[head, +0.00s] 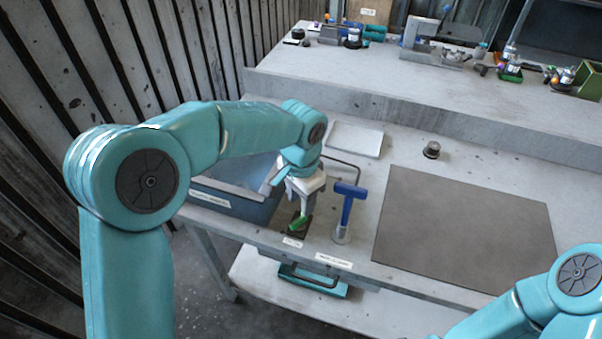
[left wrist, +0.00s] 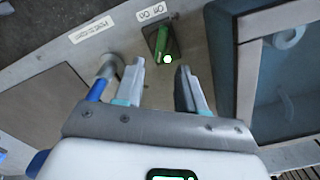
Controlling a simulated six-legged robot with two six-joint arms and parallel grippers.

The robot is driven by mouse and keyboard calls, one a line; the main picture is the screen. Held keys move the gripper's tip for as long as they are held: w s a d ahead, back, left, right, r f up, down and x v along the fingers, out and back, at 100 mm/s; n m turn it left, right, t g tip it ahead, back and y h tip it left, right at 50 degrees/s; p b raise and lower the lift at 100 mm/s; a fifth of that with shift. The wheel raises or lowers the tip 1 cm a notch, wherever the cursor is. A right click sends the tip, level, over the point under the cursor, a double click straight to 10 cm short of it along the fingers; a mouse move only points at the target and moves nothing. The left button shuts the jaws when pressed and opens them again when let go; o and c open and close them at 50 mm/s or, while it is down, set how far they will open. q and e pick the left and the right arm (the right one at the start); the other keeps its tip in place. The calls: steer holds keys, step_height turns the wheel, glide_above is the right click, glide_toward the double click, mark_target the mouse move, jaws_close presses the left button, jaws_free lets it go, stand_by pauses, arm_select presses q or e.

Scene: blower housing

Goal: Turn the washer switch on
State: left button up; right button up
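The washer switch (head: 299,223) is a green lever on a dark plate at the table's front edge. In the left wrist view the switch (left wrist: 161,42) lies just beyond my fingertips, with a bright pale-green spot on its near end. A small white label beside it (left wrist: 152,13) appears to read on and off. My left gripper (head: 294,203) points down over the switch. In the left wrist view the gripper (left wrist: 160,70) has its fingers apart with nothing between them; I cannot tell whether it touches the lever. My right gripper is out of view.
A blue basin (head: 230,203) stands left of the switch. A blue T-handled tool (head: 348,195) stands close on the right. A brown mat (head: 465,225) lies further right, near a small dark round part (head: 432,150). A raised back shelf (head: 370,75) holds tools.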

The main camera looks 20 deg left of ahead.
mark_target(301, 217)
arm_select(q)
step_height(301, 217, up, 10)
steer(key=shift+r, duration=0.15)
stand_by(0.6)
